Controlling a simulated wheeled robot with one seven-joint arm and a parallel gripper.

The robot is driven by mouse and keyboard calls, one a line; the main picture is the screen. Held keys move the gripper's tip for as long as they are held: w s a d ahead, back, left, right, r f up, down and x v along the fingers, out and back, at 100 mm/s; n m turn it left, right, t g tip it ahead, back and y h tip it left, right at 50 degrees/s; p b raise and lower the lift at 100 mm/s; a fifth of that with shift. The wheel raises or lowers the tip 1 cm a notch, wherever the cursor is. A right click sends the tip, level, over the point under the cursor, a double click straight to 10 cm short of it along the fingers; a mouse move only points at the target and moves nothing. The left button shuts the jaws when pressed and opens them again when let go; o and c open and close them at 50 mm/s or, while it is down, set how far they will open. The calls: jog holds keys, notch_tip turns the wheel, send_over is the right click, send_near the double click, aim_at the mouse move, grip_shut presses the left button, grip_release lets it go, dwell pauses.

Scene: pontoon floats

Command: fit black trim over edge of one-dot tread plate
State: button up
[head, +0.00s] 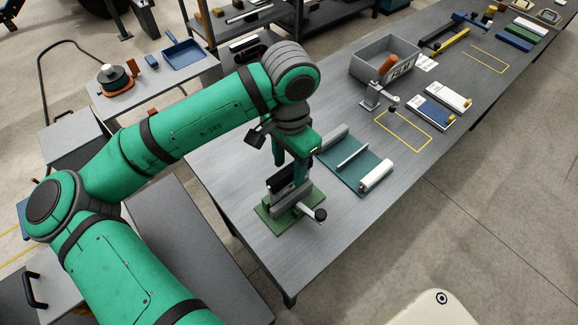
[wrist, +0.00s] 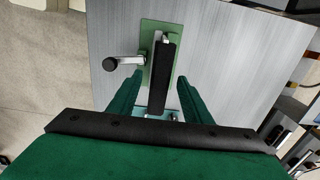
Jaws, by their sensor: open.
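A fixture with a green base (head: 268,222) and a side handle with a black knob (head: 320,214) stands at the near end of the bench. It holds an upright grey plate (head: 290,198). A black strip, apparently the trim (wrist: 164,78), lies along the plate's top; the trim also shows in the head view (head: 275,186). I cannot tell whether it is fully seated. My gripper (wrist: 160,76) is open above the fixture, its two green fingers on either side of the trim with gaps. My gripper partly hides the plate in the head view (head: 293,160). No dot marking is readable.
A teal stand (head: 366,170) with an upright grey strip and a white roller sits just right of the fixture. Farther along are a grey bin (head: 372,62), a small clamp (head: 376,97) and blue and white blocks (head: 434,113). The bench front beside the fixture is clear.

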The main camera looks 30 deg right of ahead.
aim_at(288, 169)
notch_tip(288, 169, up, 10)
dwell(0.4)
jog(key=shift+f, duration=0.15)
dwell(0.3)
